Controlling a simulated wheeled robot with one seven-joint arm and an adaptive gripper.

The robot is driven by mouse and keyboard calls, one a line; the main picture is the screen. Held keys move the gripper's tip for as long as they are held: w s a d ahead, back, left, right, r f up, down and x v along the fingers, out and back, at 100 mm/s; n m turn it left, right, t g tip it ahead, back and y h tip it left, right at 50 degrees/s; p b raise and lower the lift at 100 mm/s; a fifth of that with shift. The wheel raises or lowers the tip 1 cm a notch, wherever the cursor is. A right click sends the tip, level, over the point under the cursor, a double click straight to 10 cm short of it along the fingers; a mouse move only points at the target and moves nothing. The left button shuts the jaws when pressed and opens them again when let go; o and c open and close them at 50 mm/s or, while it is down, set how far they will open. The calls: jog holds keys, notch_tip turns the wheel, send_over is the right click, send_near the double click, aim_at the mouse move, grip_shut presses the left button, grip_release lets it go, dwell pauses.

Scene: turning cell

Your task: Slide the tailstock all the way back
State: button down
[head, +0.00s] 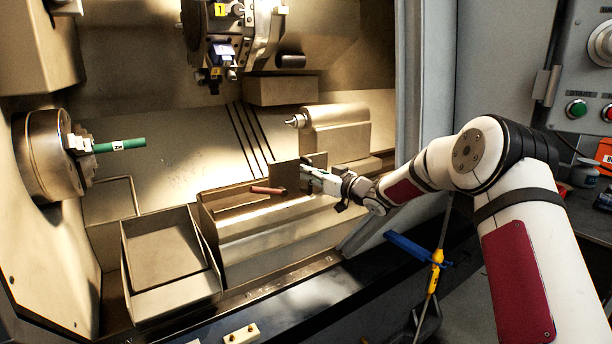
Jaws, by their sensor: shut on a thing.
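The tailstock (340,133) is a pale metal block on the right side of the lathe bed, with its pointed centre (296,121) facing left toward the chuck. A dark upright plate (271,176) stands in front of and below it. My gripper (305,174) is at the right edge of this plate, reaching in from the right. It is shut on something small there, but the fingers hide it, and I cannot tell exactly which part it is. A reddish-brown rod (268,190) shows just left of the fingers, in front of the plate.
The chuck (50,155) at left holds a green bar (120,145). The tool turret (232,35) hangs above the bed. An open metal bin (165,250) stands at front left. The door edge (407,75) is close to my arm on the right.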

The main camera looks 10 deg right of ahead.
jog(key=shift+w+d, duration=0.1)
jog(key=shift+d, duration=0.1)
jog(key=c, duration=1.6)
grip_release()
jog(key=shift+a, duration=0.1)
jog(key=v, duration=1.2)
